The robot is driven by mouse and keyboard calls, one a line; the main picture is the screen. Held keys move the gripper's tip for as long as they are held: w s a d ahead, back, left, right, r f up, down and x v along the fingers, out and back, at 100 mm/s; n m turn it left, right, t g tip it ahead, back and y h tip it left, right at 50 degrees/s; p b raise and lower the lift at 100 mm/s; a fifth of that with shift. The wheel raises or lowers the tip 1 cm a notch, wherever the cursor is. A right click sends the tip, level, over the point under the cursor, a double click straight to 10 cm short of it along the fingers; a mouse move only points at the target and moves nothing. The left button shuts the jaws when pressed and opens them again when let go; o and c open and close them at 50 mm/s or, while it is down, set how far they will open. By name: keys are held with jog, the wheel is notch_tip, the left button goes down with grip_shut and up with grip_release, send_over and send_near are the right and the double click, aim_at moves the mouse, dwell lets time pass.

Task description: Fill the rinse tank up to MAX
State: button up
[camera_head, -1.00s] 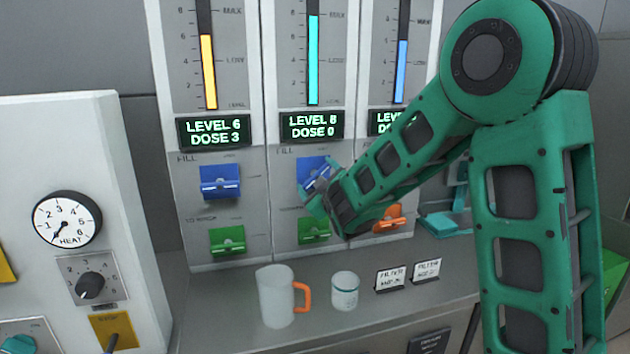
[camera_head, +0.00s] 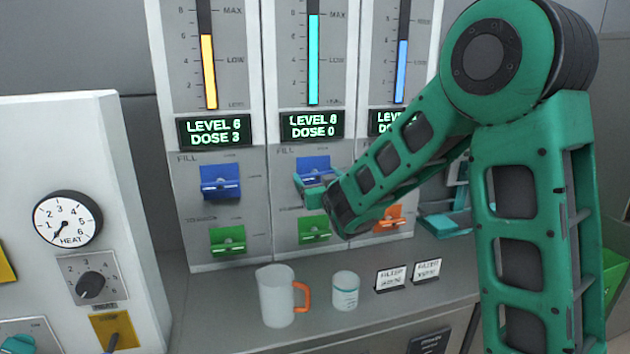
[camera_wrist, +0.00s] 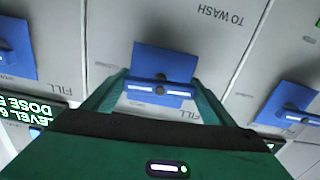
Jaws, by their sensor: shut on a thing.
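The middle dispenser column has a cyan level bar (camera_head: 313,60) whose top is about level with the MAX mark. Its display (camera_head: 312,125) reads LEVEL 8, DOSE 0. No rinse label can be read. My gripper (camera_head: 314,184) is at the blue FILL lever (camera_head: 313,163) of this column. In the wrist view my gripper (camera_wrist: 160,92) has one finger at each end of the blue lever's bar (camera_wrist: 161,90) and is shut on it. The column's green lever (camera_head: 314,230) is just below, partly beside my wrist.
The left column has its own blue lever (camera_head: 220,181) and green lever (camera_head: 227,240). The right column's orange lever (camera_head: 389,218) is close beside my wrist. A mug (camera_head: 277,296) and a small jar (camera_head: 345,291) stand on the counter below, with two label cards (camera_head: 391,277) to their right.

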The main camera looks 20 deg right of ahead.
jog(key=shift+f+m, duration=0.1)
jog(key=shift+m, duration=0.2)
jog(key=o, duration=1)
jog(key=shift+o, duration=0.2)
jog(key=shift+s, duration=0.1)
jog(key=s, duration=1)
jog(key=shift+s, duration=0.25)
